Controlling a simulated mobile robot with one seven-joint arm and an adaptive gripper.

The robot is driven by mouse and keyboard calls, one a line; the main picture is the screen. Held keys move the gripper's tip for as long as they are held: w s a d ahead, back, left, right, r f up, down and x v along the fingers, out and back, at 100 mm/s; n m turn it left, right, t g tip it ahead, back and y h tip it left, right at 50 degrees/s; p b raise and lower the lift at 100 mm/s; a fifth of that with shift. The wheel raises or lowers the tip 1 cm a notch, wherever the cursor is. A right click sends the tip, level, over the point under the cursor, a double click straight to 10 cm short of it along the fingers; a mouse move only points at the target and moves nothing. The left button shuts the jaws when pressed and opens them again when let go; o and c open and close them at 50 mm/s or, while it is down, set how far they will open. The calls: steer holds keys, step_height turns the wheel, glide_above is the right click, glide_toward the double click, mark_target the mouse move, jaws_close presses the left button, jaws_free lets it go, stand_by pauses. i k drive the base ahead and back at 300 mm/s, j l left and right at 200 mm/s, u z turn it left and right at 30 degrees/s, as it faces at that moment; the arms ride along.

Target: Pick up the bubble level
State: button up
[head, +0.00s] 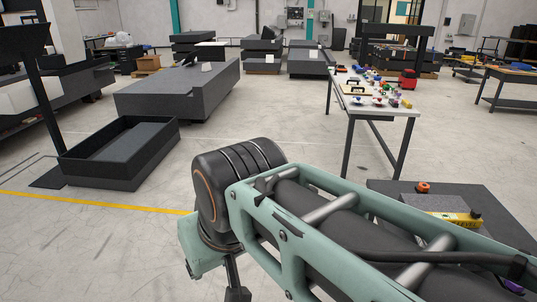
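A yellow bar-shaped object that looks like the bubble level (456,217) lies on a dark grey surface (480,197) at the right of the head view. A dark knob-like shape is at its right end, and my arm passes just in front of it. My gripper (237,292) shows only as a small dark part below my wrist at the bottom edge. It is far to the left of the level and apart from it. Its fingertips are cut off or too small to tell, so whether it is open cannot be seen.
An orange round object (423,187) lies near the level. A long white-topped table (396,106) with several small colourful items stands behind. A dark open-topped tray (88,183) is on the floor at left, near a large granite block (150,103). The middle floor is clear.

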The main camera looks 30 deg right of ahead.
mark_target(462, 220)
steer(key=i+z, duration=0.35)
steer(key=i+l+z, duration=0.1)
steer(key=z, duration=0.25)
steer(key=i+j+z, duration=0.1)
steer(key=i+z, duration=0.45)
steer(key=z, duration=0.15)
steer(key=i+z, duration=0.2)
steer(key=z, duration=0.15)
steer(key=i+z, duration=0.2)
steer(key=z, duration=0.2)
steer(key=i+z, duration=0.2)
steer(key=z, duration=0.15)
steer(key=i+j+z, duration=0.1)
steer(key=z, duration=0.25)
steer(key=i+j+z, duration=0.15)
steer(key=z, duration=0.25)
steer(key=i+j, duration=0.05)
steer(key=i, duration=0.05)
